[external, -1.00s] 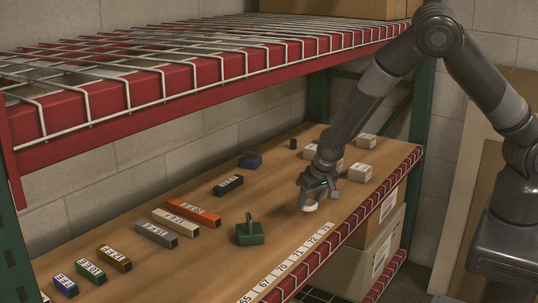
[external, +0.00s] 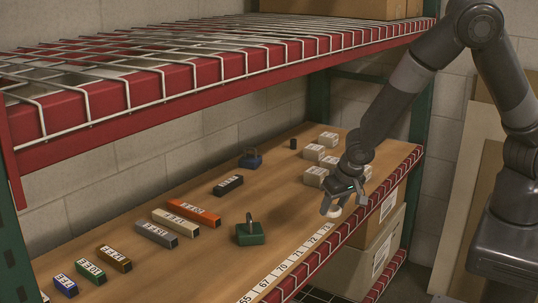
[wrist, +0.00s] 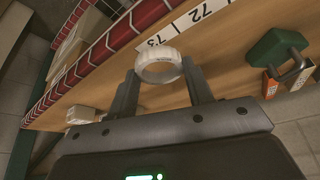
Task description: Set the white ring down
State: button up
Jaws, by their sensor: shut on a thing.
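My gripper (external: 333,207) is over the front part of the lower shelf, near its right end. It is shut on the white ring (wrist: 160,67). In the wrist view the ring sits between the two finger ends, its opening facing the camera. In the external view a small part of the white ring (external: 334,213) shows under the fingers, close to the number strip. I cannot tell for sure whether the ring touches the wooden shelf (external: 285,215).
A green padlock-shaped block (external: 250,234) stands left of my gripper. Several white boxes (external: 314,152) stand behind it. Several labelled coloured bars (external: 193,212) lie further left. The red front edge (external: 330,252) is close, and the red wire upper shelf (external: 200,75) hangs above. Bare wood lies between.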

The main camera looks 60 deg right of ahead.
notch_tip(320, 180, up, 7)
jog(key=n+y, duration=0.4)
jog(key=n, duration=0.5)
send_over(193, 278)
jog(key=s, duration=0.1)
jog(key=shift+h, duration=0.3)
jog(key=f, duration=0.9)
jog(key=shift+s+d+f, duration=0.2)
jog(key=shift+d, duration=0.05)
jog(key=shift+f, duration=1.85)
jog(key=o, duration=0.9)
jog(key=shift+f, duration=0.1)
jog(key=shift+o, duration=0.2)
